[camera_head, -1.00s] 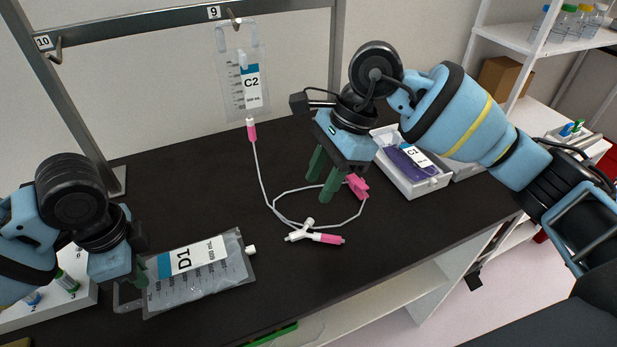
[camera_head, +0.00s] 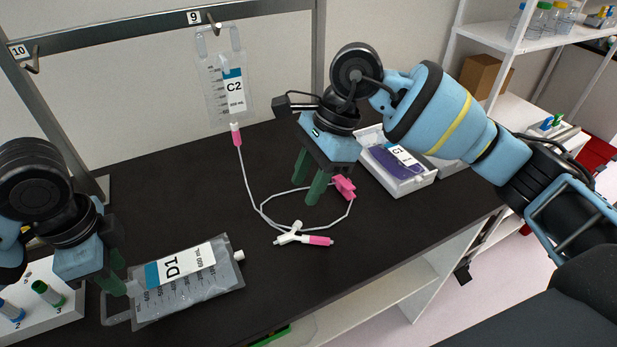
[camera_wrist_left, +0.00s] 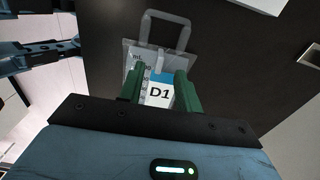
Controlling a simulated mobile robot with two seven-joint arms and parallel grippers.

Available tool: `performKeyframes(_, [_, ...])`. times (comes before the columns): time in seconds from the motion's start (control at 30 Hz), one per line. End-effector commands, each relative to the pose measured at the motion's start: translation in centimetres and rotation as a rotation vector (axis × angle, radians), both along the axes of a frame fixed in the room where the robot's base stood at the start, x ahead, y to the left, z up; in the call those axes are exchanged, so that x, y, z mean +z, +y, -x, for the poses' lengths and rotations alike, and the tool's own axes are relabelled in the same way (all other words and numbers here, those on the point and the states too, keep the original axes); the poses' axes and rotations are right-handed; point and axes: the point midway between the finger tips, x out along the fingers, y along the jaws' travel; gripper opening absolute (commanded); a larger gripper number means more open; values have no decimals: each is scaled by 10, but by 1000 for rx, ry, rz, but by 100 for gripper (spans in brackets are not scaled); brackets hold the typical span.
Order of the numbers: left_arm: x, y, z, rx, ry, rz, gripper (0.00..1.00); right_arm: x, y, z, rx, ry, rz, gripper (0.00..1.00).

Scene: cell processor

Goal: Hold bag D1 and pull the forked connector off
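Bag D1 (camera_head: 190,285) lies flat on the black bench, its white-capped port pointing right; it also shows in the left wrist view (camera_wrist_left: 158,93). My left gripper (camera_head: 115,272) is open above the bag's left, handle end. In the left wrist view its two green fingers (camera_wrist_left: 161,88) stand apart with the bag label visible between them. The white forked connector (camera_head: 289,238), with a pink end, lies on the bench right of D1, apart from its port. My right gripper (camera_head: 308,186) is open and empty, beside a pink clamp (camera_head: 344,187) on the tubing.
Bag C2 (camera_head: 228,92) hangs from hook 9, and tubing (camera_head: 252,190) runs down from its pink connector. A white tray (camera_head: 408,187) holding bag C1 (camera_head: 398,161) stands at the right. A tube rack (camera_head: 40,325) stands by my left gripper.

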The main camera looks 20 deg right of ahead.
Motion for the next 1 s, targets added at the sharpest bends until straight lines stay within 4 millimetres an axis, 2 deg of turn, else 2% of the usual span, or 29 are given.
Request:
performKeyframes(0.03, [12, -1, -1, -1, -5, 1, 34, 0, 0, 0, 0, 0, 0, 38])
performKeyframes(0.2, [47, 0, -1, 0, -5, 0, 34, 0, 0, 0, 0, 0, 0, 38])
performKeyframes(0.4, [72, 1, -1, 1, -2, -2, 34, 0, 0, 0, 0, 0, 0, 38])
performKeyframes(0.6, [81, 1, 0, 1, 0, -1, 34, 0, 0, 0, 0, 0, 0, 38])
performKeyframes(1.0, [81, 0, 0, 1, 0, -1, 34, 0, 0, 0, 0, 0, 0, 38])
